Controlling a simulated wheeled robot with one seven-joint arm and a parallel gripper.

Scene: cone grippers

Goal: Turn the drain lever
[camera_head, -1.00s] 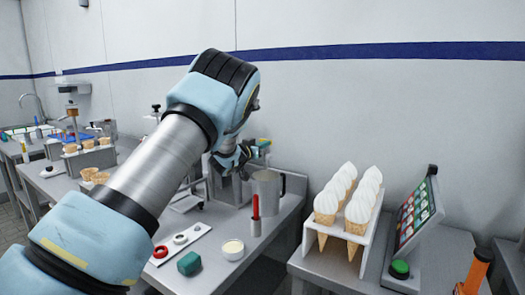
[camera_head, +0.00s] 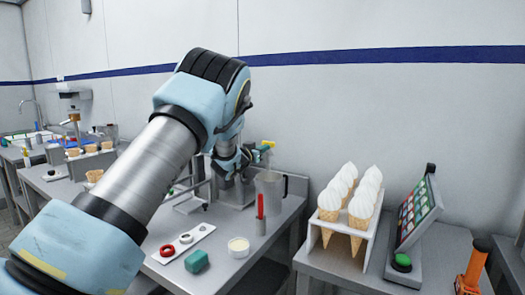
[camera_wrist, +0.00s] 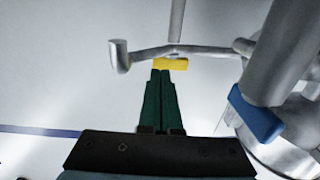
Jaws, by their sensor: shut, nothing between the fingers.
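In the wrist view my gripper (camera_wrist: 160,74) is shut, its two dark green fingers together and empty. A small yellow piece (camera_wrist: 172,64) is just beyond the fingertips, by a thin metal bar; I cannot tell whether they touch. A blue piece (camera_wrist: 258,115) sits on a thick metal tube at the right. I cannot tell for sure which of these is the drain lever. In the head view a yellow piece (camera_head: 268,143) shows right of my wrist, above the metal pitcher; my fingertips are hard to make out there.
A metal pitcher (camera_head: 270,187) stands on the bench just right of my wrist. A stand of filled cones (camera_head: 345,225) is right.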

